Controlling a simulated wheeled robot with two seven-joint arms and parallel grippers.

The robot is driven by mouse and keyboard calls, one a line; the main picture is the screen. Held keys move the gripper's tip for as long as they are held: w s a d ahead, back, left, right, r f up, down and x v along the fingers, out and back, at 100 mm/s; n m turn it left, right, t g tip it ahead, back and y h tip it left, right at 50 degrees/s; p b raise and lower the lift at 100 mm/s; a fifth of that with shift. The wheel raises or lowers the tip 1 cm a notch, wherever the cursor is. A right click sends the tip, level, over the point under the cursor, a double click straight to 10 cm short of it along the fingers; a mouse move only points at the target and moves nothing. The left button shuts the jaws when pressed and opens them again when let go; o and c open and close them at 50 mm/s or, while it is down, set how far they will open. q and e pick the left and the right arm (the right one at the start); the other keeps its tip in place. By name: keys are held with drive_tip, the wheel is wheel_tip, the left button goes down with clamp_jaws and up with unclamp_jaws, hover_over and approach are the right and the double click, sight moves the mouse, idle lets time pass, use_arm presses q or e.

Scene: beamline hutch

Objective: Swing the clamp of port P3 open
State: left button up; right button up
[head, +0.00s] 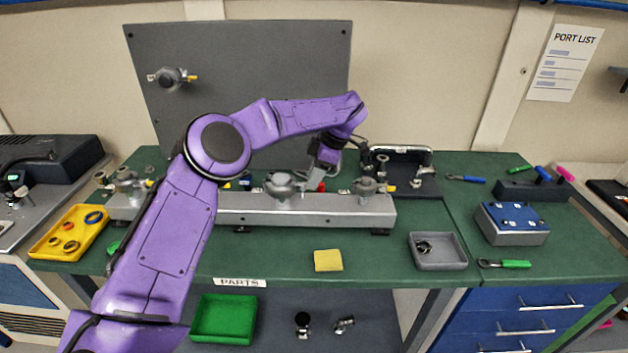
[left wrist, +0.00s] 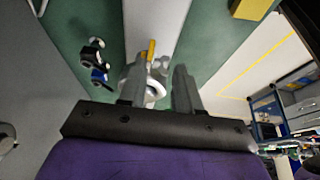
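My left gripper (head: 314,180) is over the bench rail, at the right side of the middle port (head: 283,186). In the left wrist view its two fingers (left wrist: 158,92) stand apart. The port's pale round flange (left wrist: 153,90) shows between and below them, partly covered by a finger. A yellow-tipped clamp handle (left wrist: 151,50) points up along the rail in that view; I cannot tell whether the fingers touch the port. Another port (head: 367,187) is at the rail's right end, and one (head: 127,185) at its left. No port number is readable. My right gripper is out of view.
The grey rail (head: 245,210) runs across the green bench. A yellow sponge (head: 328,261) and a grey tray (head: 438,252) lie in front. A tall grey panel (head: 260,60) with another port (head: 172,77) stands behind. A yellow tray (head: 70,232) is at left.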

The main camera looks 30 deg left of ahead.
use_arm(q)
drive_tip(key=w+f, duration=0.2)
drive_tip(key=f, duration=0.1)
drive_tip(key=shift+w, duration=0.25)
drive_tip(key=shift+s+a+r, duration=0.1)
drive_tip(key=shift+s+r, duration=0.15)
drive_tip(key=shift+s, duration=0.15)
drive_tip(key=shift+c, duration=1.2)
drive_tip(key=shift+s+r, duration=0.15)
drive_tip(key=shift+s, duration=0.1)
clamp_jaws()
drive_tip(key=shift+w, duration=0.15)
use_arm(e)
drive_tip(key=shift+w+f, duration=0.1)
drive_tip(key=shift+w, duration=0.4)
use_arm(q)
drive_tip(key=shift+f, duration=0.2)
